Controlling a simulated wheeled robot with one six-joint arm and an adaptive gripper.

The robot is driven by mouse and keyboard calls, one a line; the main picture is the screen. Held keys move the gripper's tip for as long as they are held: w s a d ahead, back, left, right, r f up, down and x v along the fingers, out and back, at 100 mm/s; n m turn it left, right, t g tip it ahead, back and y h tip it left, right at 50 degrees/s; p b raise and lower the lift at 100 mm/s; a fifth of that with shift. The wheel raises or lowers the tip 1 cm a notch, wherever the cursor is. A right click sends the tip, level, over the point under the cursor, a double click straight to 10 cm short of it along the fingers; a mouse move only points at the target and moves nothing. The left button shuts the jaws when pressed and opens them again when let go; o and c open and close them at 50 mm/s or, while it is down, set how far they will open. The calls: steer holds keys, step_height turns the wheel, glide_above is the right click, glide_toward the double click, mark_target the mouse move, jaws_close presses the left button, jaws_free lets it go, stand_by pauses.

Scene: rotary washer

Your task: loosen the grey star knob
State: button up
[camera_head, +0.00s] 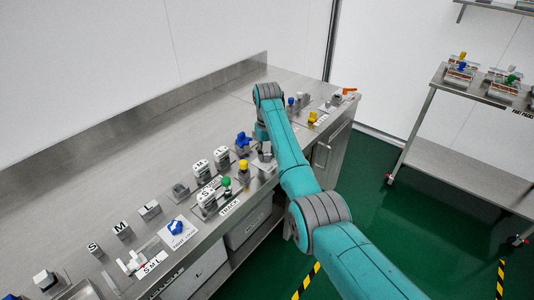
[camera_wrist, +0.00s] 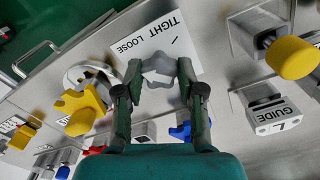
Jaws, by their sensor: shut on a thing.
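The grey star knob (camera_wrist: 160,71) shows in the wrist view, in front of a white plate (camera_wrist: 166,37) lettered TIGHT and LOOSE. My gripper (camera_wrist: 161,78) has one finger on each side of the knob and is shut on it.
In the wrist view a yellow knob (camera_wrist: 84,110) stands to the left and a yellow cylinder (camera_wrist: 292,57) to the right, above a GUIDE block (camera_wrist: 277,115). In the head view a blue star knob (camera_head: 176,227) and several blocks line the bench (camera_head: 110,180). A side table (camera_head: 460,150) stands right.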

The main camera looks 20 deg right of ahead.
mark_target(267, 155)
steer(key=shift+n, duration=0.5)
steer(key=o, duration=1.1)
steer(key=shift+o, duration=0.2)
step_height(267, 155, up, 7)
steer(key=shift+r, duration=0.2)
